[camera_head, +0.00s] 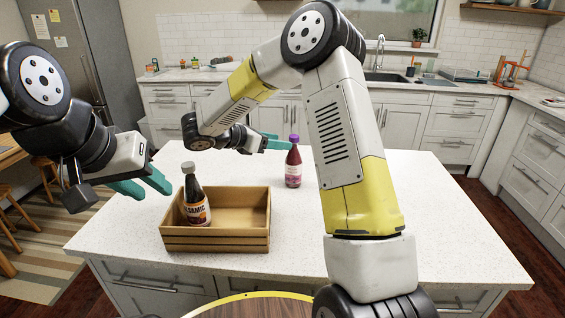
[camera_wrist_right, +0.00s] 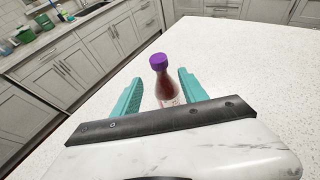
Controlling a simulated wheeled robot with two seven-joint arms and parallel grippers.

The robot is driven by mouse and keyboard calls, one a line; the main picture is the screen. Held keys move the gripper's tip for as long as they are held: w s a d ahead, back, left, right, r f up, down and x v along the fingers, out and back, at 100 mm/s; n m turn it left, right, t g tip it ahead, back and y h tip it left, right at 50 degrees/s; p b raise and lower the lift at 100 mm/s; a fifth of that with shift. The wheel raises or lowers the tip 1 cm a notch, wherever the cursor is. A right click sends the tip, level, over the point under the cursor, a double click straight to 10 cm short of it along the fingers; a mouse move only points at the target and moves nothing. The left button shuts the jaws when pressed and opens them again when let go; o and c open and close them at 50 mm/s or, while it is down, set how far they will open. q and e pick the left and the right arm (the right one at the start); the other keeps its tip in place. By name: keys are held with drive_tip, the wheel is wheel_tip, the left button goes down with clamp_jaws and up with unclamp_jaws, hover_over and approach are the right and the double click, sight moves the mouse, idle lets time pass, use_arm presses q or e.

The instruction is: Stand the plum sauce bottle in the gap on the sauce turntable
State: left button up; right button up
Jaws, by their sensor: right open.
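The plum sauce bottle (camera_head: 293,167), dark red with a purple cap and pink label, stands upright on the white counter. In the right wrist view the bottle (camera_wrist_right: 165,88) shows between the two teal fingers of my open right gripper (camera_wrist_right: 159,78), and no grip on it is visible. In the head view my right gripper (camera_head: 280,143) is just left of the bottle's upper part. My left gripper (camera_head: 157,192) is open and empty, left of the wooden crate. A round wooden surface with a yellow rim (camera_head: 255,296) is cut off at the bottom; I cannot tell whether it is the turntable.
A wooden crate (camera_head: 215,243) on the counter (camera_head: 450,215) holds a dark bottle with an orange label (camera_head: 196,205), leaning slightly. The counter around the plum sauce bottle is clear. My right arm hides part of the counter in the head view.

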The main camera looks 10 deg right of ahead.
sight(294, 148)
drive_tip(key=x, duration=0.7)
drive_tip(key=shift+d+r, duration=0.1)
drive_tip(key=shift+r, duration=0.05)
clamp_jaws()
idle(1.2)
